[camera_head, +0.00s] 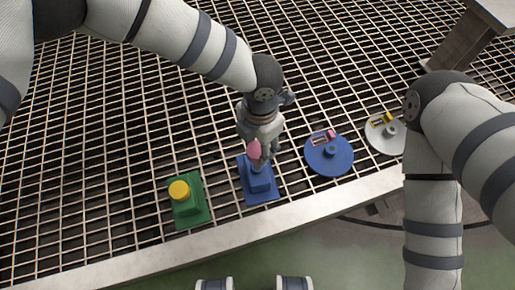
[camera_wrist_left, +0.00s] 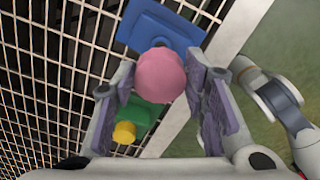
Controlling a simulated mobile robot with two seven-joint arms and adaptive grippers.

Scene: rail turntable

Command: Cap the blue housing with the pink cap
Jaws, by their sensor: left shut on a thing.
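The blue housing (camera_head: 263,191) is a block on a flat square base on the grating, below my left gripper in the head view. It also shows in the left wrist view (camera_wrist_left: 148,28), partly hidden behind the cap. The pink cap (camera_head: 254,149) is rounded and sits between my left fingers, clear in the left wrist view (camera_wrist_left: 160,75). My left gripper (camera_head: 257,157) is shut on the pink cap, close over the housing. I cannot tell whether cap and housing touch. My right arm is bent at the right, with its gripper out of view.
A green housing (camera_head: 190,210) with a yellow cap (camera_head: 179,190) stands to the left. A blue disc (camera_head: 328,168) with a pink piece and a grey disc (camera_head: 383,141) with a yellow piece lie to the right. A pale edge beam (camera_head: 320,207) bounds the grating in front.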

